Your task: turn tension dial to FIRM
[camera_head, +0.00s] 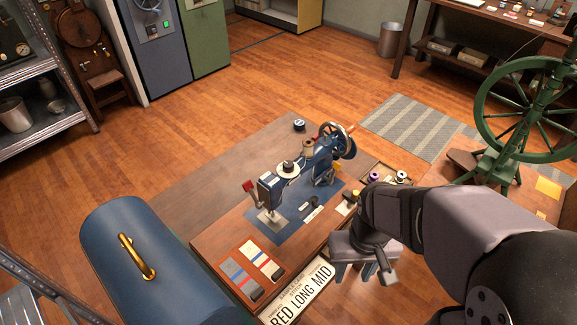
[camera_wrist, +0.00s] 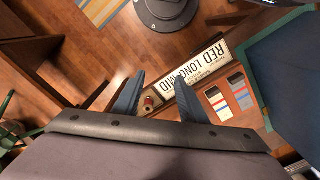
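A blue sewing machine (camera_head: 318,163) stands on a wooden table in the head view. A pale disc with a dark knob (camera_head: 288,168) sits on top of its arm; it may be the tension dial, but its markings are too small to read. A white sign (camera_head: 303,294) at the table's front reads RED LONG MID; it also shows in the wrist view (camera_wrist: 207,66). My gripper (camera_head: 353,279) points down, to the right of the sign and apart from the machine. In the wrist view my gripper (camera_wrist: 160,75) is open, with nothing held. The machine is not recognisable there.
A sample board (camera_head: 249,272) lies near the table's front. A tray with spools (camera_head: 374,177) is right of the machine. A large blue cover with a brass handle (camera_head: 137,257) stands at left. A green spinning wheel (camera_head: 535,110) stands at right.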

